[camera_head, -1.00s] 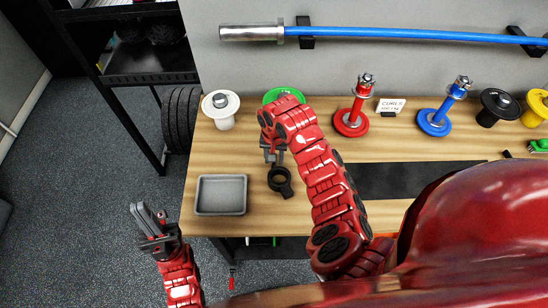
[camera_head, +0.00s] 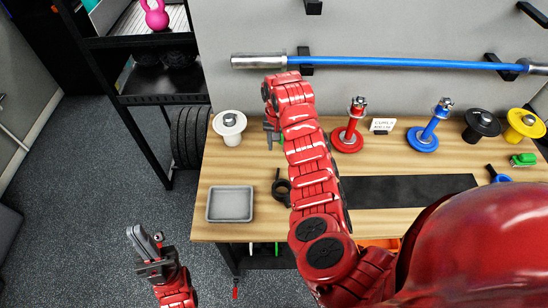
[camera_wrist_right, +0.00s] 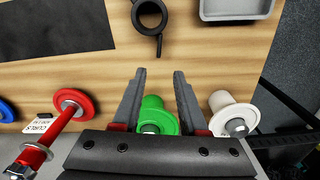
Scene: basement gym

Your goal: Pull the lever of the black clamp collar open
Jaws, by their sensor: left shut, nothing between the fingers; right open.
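The black clamp collar (camera_head: 283,193) lies on the wooden bench, right of the grey tray. In the right wrist view the collar's ring (camera_wrist_right: 150,14) is at the top edge, and its lever (camera_wrist_right: 159,46) sticks out toward my fingers. Whether the lever is closed against the ring is hard to tell. My right gripper (camera_head: 272,132) is open and empty, behind the collar and apart from it. In the wrist view its fingertips (camera_wrist_right: 160,74) stand either side of a line to the lever. My left gripper (camera_head: 140,233) is shut and empty over the floor, left of the bench.
The grey tray (camera_head: 230,204) is left of the collar. A white spool (camera_head: 229,125) and a green one (camera_wrist_right: 153,115) stand at the back, with red (camera_head: 347,139) and blue (camera_head: 423,138) posts further right. A black mat (camera_head: 410,189) lies right of my right arm.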

